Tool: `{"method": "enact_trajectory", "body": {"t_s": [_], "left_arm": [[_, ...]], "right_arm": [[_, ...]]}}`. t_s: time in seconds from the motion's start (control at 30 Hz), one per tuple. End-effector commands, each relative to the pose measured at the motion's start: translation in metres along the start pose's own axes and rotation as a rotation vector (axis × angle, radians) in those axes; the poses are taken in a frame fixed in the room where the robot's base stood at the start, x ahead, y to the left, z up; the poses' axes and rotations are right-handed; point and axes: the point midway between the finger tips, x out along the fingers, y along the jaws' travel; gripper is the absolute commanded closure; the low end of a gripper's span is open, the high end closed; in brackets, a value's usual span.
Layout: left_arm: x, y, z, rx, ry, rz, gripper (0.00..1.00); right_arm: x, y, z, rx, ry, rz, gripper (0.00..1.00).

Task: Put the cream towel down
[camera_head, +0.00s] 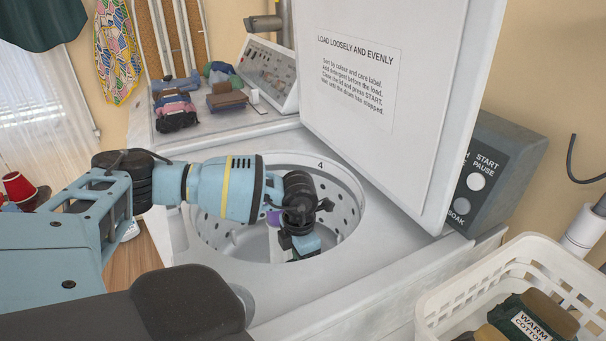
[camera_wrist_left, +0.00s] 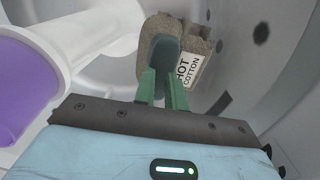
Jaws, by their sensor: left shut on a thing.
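In the left wrist view, the cream towel (camera_wrist_left: 203,43) looks grey-beige in the shade. It is a folded bundle with a white label reading "HOT COTTON" and a dark teal patch facing me. My left gripper (camera_wrist_left: 164,80) is shut on it, its green fingers meeting the near side. In the head view, my left gripper (camera_head: 300,246) reaches down into the open drum (camera_head: 345,208) of the washer, near its middle. The towel is hidden there by my wrist and gripper. I cannot tell whether the towel touches the drum floor. My right gripper is in neither view.
A white post with a purple end (camera_wrist_left: 22,78) stands close at the left inside the drum. The raised lid (camera_head: 400,150) stands behind the drum. Folded cloths (camera_head: 175,105) lie on the back left surface. A white basket (camera_head: 450,300) with labelled bundles stands at the right.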

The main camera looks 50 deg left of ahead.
Motion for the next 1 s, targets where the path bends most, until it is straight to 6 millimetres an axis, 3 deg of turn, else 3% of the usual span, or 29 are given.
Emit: {"method": "enact_trajectory", "body": {"t_s": [0.1, 0.3, 0.57, 0.83, 1.0], "left_arm": [[0.023, -0.001, -0.001, 0.000, 0.005, -0.001, 1.00], [0.050, 0.000, -0.001, 0.000, 0.003, 0.000, 1.00], [0.056, 0.000, 0.000, 0.000, 0.002, -0.001, 1.00], [0.088, -0.001, -0.001, -0.001, 0.005, -0.001, 1.00], [0.091, 0.000, -0.001, 0.000, 0.002, -0.001, 1.00]], "right_arm": [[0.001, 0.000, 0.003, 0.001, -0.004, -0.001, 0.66], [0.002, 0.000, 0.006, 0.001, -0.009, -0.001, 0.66], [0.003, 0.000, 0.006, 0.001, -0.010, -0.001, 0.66], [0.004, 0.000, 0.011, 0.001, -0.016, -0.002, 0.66], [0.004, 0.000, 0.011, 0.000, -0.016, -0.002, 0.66]]}}
